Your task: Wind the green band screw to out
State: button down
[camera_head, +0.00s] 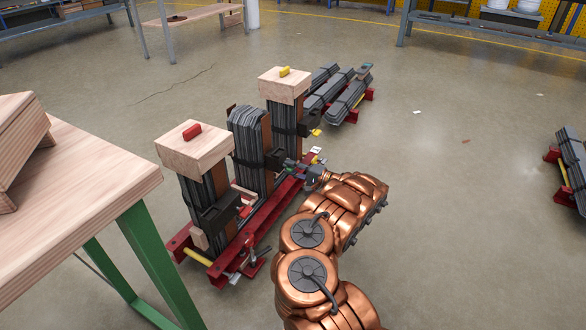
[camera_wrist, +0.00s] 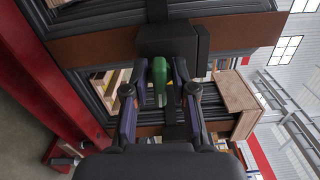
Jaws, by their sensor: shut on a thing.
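The green band screw (camera_wrist: 160,76) sits between my fingertips in the wrist view, below the dark clamp block (camera_wrist: 172,42) of its band. My gripper (camera_wrist: 162,88) is shut on it. In the head view my gripper (camera_head: 291,166) reaches from the right to the middle core leg (camera_head: 246,138), at its dark clamp block (camera_head: 275,159). The screw is mostly hidden by my gripper there. How far the screw is wound I cannot tell.
The left leg has a wooden block with a red piece (camera_head: 192,132) on top; the right leg's block carries a yellow piece (camera_head: 284,71). A red base beam (camera_head: 262,220) runs below. A wooden table (camera_head: 85,190) stands left.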

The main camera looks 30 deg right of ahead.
jog(key=n, duration=0.3)
jog(key=shift+a, duration=0.1)
jog(key=c, duration=0.9)
grip_release()
jog(key=shift+o, duration=0.2)
jog(key=v, duration=1.2)
